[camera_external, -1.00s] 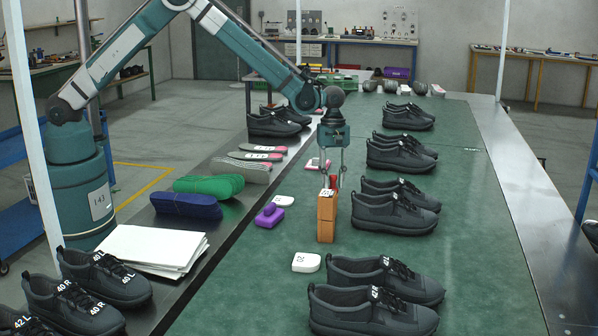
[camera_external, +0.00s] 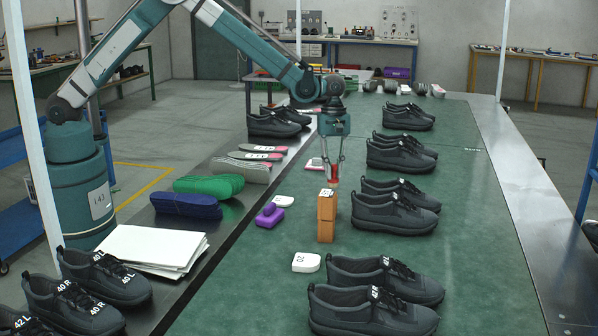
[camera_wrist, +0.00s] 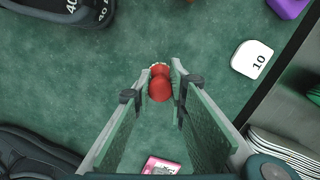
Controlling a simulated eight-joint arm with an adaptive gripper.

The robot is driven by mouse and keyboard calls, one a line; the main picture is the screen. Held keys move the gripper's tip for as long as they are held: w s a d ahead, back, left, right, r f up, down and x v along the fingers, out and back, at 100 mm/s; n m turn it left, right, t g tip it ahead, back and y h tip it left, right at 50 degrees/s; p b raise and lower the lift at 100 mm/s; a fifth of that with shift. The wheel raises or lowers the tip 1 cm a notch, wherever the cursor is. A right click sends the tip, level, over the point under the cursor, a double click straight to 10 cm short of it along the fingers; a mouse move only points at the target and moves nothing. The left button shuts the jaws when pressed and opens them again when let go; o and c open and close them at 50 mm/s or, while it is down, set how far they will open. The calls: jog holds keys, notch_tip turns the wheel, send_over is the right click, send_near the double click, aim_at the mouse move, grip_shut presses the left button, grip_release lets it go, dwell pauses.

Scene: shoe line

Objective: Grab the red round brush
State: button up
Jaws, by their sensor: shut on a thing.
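The red round brush (camera_wrist: 160,86) is between my finger ends in the wrist view, with a red rounded body and a pale edge at its far side. In the external view it shows as a small red shape (camera_external: 335,181) at the fingertips. My gripper (camera_external: 331,172) is shut on it and points down over the green table. The brush appears just above and behind the top of an orange-brown block stack in the external view. The fingers hide part of the brush.
The orange-brown block stack (camera_external: 327,222) stands close in front of my gripper. Grey shoes (camera_external: 392,212) line the right side. A pink-edged device (camera_wrist: 160,166) lies below my fingers.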

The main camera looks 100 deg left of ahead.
jog(key=shift+r, duration=2.95)
